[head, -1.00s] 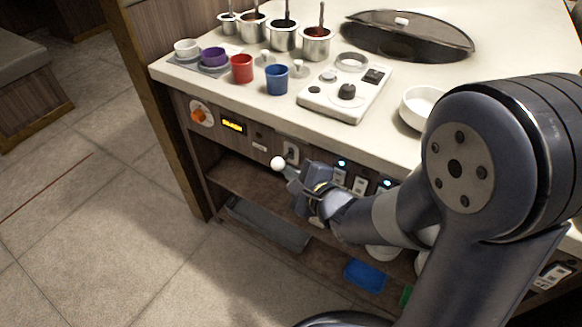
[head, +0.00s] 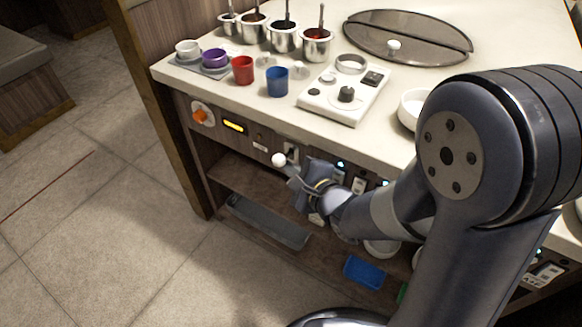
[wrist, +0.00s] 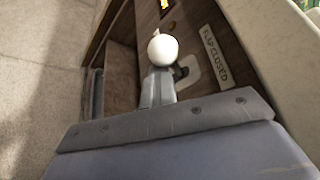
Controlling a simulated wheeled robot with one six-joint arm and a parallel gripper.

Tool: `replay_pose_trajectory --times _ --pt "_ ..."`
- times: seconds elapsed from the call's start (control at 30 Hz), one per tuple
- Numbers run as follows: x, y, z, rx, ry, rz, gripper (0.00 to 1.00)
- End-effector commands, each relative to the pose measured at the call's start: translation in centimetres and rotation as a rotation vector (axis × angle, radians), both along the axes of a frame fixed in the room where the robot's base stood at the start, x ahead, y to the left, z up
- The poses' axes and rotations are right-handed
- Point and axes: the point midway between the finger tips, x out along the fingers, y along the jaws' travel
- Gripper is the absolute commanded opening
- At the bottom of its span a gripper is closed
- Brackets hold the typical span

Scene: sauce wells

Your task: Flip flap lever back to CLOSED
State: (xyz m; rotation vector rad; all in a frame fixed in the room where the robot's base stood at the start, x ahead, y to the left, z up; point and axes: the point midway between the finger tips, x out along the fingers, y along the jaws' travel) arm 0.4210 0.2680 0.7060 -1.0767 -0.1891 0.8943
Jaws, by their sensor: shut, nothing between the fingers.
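The flap lever's white ball knob (head: 278,160) sticks out from the cabinet front, by its pale mounting plate (head: 291,152). In the wrist view the knob (wrist: 163,49) appears right at the tips of my gripper (wrist: 158,85), and a "FLAP CLOSED" label (wrist: 214,56) is beside the plate. My gripper (head: 290,170) is shut and empty, its tips at the knob; whether they touch it I cannot tell. The lever's stem is mostly hidden. The dark oval flap (head: 365,30) lies flat on the counter, its small white knob near the middle.
The counter edge overhangs above. Cups and sauce pots stand on top. Floor in front at left is clear.

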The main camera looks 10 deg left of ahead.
Motion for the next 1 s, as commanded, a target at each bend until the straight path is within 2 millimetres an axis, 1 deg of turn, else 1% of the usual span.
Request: replay_pose_trajectory --times 0.07,0.17,0.27,0.5,0.6,0.8,1.0 --pt "0.0 -0.1 0.4 0.006 -0.007 0.000 0.00" --pt "-0.6 -0.8 0.8 0.006 -0.007 -0.002 0.00" --pt "-1.7 -2.0 1.3 0.005 -0.005 -0.002 0.00" --pt "-5.0 -5.7 2.5 0.002 -0.002 -0.005 0.00" --pt "-5.9 -6.7 2.8 0.001 -0.001 -0.003 0.00" --pt "-6.8 -7.6 3.0 0.001 0.000 -0.002 0.00" --pt "-7.0 -7.7 2.9 0.001 0.001 0.000 0.00"
